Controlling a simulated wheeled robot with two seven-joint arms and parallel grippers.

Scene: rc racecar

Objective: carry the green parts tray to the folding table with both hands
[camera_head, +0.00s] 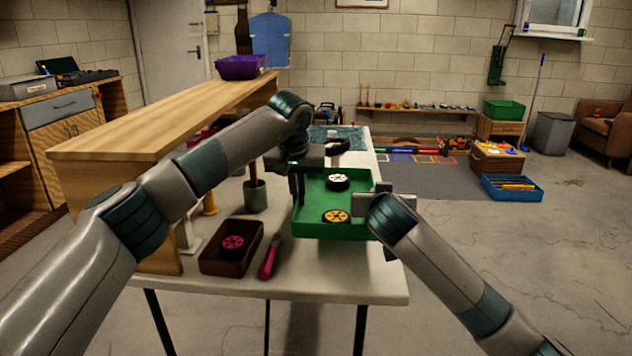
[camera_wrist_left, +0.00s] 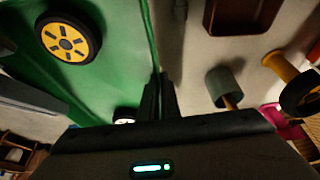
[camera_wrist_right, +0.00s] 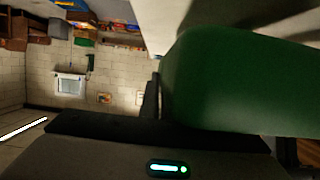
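The green parts tray (camera_head: 318,228) is over the white folding table (camera_head: 340,279), near its right side. I cannot tell whether it touches the tabletop. A white-hubbed wheel (camera_head: 337,182) and a yellow-hubbed wheel (camera_head: 335,216) lie in it. My left gripper (camera_head: 297,186) is at the tray's left wall; in the left wrist view its fingers (camera_wrist_left: 158,97) are close together on that wall. My right gripper (camera_head: 376,198) is at the right wall, partly hidden by its arm. In the right wrist view one finger (camera_wrist_right: 151,97) presses against the green wall (camera_wrist_right: 230,85); the wall hides the other.
A wooden shelf (camera_head: 165,122) rises along the table's left side.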

